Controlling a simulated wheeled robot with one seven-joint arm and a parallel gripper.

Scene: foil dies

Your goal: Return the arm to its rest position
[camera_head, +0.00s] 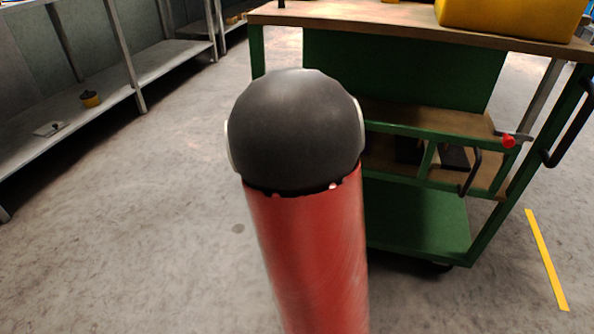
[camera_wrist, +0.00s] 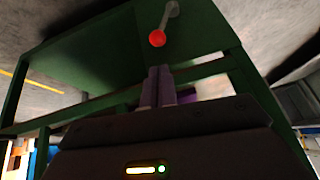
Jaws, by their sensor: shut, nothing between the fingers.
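My gripper (camera_wrist: 158,75) shows in the wrist view, with its two fingers together and nothing between them. Its fingertips point toward the green cart (camera_wrist: 98,58), which fills much of that view at a tilt. A red-knobbed lever (camera_wrist: 157,38) appears just beyond the fingertips; I cannot tell the gap between them. In the head view a red and black part of my arm stands in the middle and hides part of the cart. My gripper is not visible there.
In the head view the green cart (camera_head: 408,64) with a wooden top stands behind and right of my arm. A yellow box (camera_head: 510,18) is on it. A grey shelf (camera_head: 75,110) runs along the left. The floor (camera_head: 150,230) between is clear.

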